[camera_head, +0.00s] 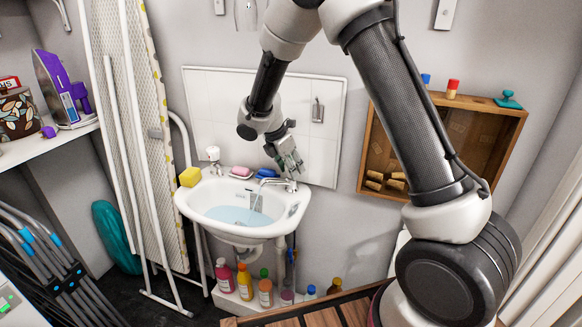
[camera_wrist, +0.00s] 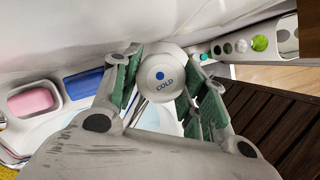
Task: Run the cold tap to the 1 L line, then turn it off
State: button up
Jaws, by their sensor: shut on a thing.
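The cold tap (camera_wrist: 162,76) has a round white top with a blue dot and the word COLD, seen in the wrist view. My gripper (camera_wrist: 164,92) is shut on it, with green-padded fingers on both sides. In the head view my gripper (camera_head: 289,160) reaches down over the tap spout (camera_head: 277,183) at the basin's right back. The white basin (camera_head: 190,205) holds pale blue water (camera_head: 228,215). A pale, clear shape (camera_head: 256,202) shows below the spout; I cannot tell whether it is a stream or a vessel. No 1 L line is readable.
A second white tap (camera_head: 213,154) stands at the basin's left back. A pink soap (camera_head: 241,171) in a dish, a blue item (camera_head: 267,173) and a yellow sponge (camera_head: 190,177) are on the rim. Several bottles (camera_head: 265,291) stand below. A wooden cabinet (camera_head: 520,125) is at right.

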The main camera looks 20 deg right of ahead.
jog(key=shift+m+g, duration=0.5)
jog(key=shift+m, duration=0.8)
jog(key=shift+w, duration=0.1)
jog(key=o, duration=1)
jog(key=shift+h, duration=0.3)
jog(key=shift+o, duration=0.2)
jog(key=v, duration=0.8)
